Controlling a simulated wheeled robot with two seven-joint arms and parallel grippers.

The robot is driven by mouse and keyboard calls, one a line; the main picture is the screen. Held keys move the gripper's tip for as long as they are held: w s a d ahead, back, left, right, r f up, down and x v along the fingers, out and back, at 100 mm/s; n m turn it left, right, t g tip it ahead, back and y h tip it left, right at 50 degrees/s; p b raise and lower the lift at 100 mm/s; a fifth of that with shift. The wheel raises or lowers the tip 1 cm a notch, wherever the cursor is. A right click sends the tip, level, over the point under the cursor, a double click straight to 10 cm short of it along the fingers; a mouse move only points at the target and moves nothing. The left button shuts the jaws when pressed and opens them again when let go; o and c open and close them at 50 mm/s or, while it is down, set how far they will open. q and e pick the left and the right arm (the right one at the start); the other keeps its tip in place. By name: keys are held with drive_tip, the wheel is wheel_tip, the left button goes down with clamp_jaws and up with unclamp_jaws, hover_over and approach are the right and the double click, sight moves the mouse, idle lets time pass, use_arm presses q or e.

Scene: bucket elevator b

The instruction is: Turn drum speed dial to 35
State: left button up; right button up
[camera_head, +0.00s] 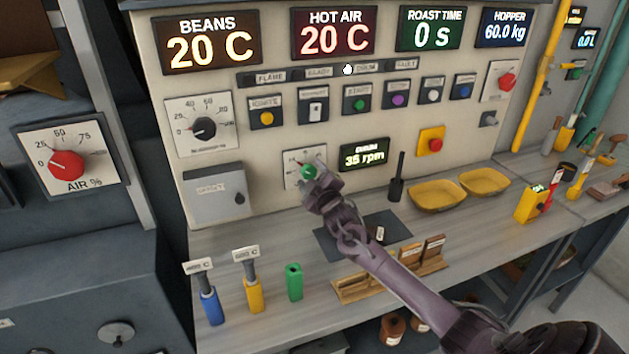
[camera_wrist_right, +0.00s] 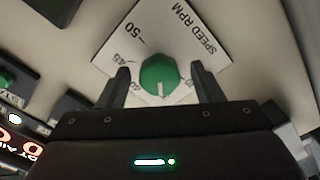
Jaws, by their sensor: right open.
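The drum speed dial is a green knob (camera_head: 309,171) on a white scale plate (camera_head: 291,180), low in the middle of the control panel. In the right wrist view, the green knob (camera_wrist_right: 159,76) sits between the two fingertips, and its plate (camera_wrist_right: 205,65) reads "SPEED RPM" with 45 and 50 visible. My right gripper (camera_head: 316,180) is at the dial with its fingers open, one on each side of the knob (camera_wrist_right: 160,82). Gaps show beside the knob, so contact cannot be told. The drum display (camera_head: 364,154) reads 35 rpm. My left gripper is not in view.
A grey box (camera_head: 217,195) is mounted left of the dial. Blue, yellow and green holders (camera_head: 294,282) stand on the bench below, near wooden racks (camera_head: 400,268).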

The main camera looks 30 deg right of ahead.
drive_tip(key=b+v, duration=0.1)
drive_tip(key=v, duration=0.6)
drive_tip(key=shift+s, duration=0.3)
